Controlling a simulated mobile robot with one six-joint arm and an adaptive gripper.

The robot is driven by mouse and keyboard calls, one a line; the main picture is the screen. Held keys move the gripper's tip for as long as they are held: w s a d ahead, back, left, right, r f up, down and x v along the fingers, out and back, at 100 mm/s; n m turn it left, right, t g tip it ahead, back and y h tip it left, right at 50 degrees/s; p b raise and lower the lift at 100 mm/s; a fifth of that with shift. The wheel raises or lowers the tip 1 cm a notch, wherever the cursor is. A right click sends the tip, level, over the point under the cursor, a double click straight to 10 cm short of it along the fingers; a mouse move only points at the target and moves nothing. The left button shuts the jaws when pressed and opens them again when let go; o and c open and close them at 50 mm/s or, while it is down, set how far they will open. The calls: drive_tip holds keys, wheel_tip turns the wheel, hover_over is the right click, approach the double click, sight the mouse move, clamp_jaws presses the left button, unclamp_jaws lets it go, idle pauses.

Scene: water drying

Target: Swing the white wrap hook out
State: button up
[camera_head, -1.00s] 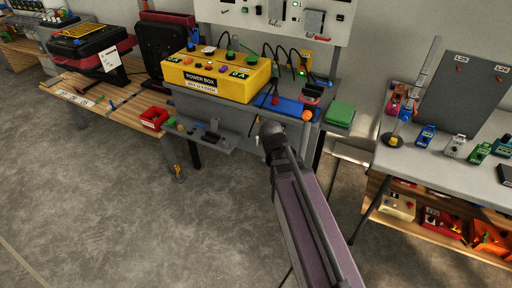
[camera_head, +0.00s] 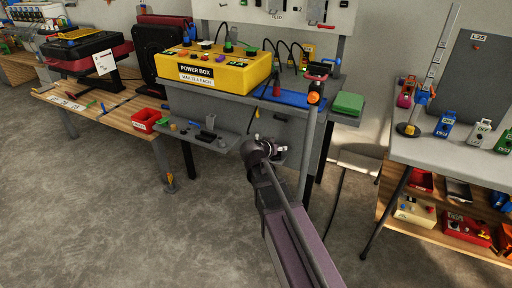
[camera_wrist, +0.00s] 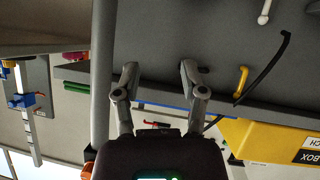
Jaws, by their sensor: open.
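In the wrist view, which is turned upside down, a small white hook (camera_wrist: 264,14) stands out from the grey panel at the top right edge. I take it for the white wrap hook. A yellow hook (camera_wrist: 241,82) and a long black curved piece (camera_wrist: 268,68) are nearer on the same panel. My gripper (camera_wrist: 159,68) is open, with nothing between its fingers, and points toward the bench; the white hook is off to its right. In the head view my gripper (camera_head: 268,148) is in front of the panel below the bench top, and my arm hides part of that panel.
The yellow power box (camera_head: 226,70) sits on the bench, with a green block (camera_head: 347,104) at the right corner. A grey upright post (camera_head: 307,145) stands close right of my gripper. A small grey shelf (camera_head: 218,142) is at left. Open floor lies in front.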

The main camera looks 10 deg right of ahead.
drive_tip(key=w+a+f+t+b, duration=0.4)
drive_tip(key=w+f+b, duration=0.25)
drive_tip(key=b, duration=0.35)
drive_tip(key=n+t+y+b, duration=0.1)
drive_tip(key=t+b, duration=0.3)
drive_tip(key=b, duration=0.5)
approach(257, 136)
drive_tip(key=v, duration=0.4)
drive_tip(key=shift+w+a, duration=0.1)
drive_tip(key=shift+w, duration=0.05)
drive_tip(key=x, duration=1.4)
drive_tip(key=shift+f, duration=0.1)
clamp_jaws()
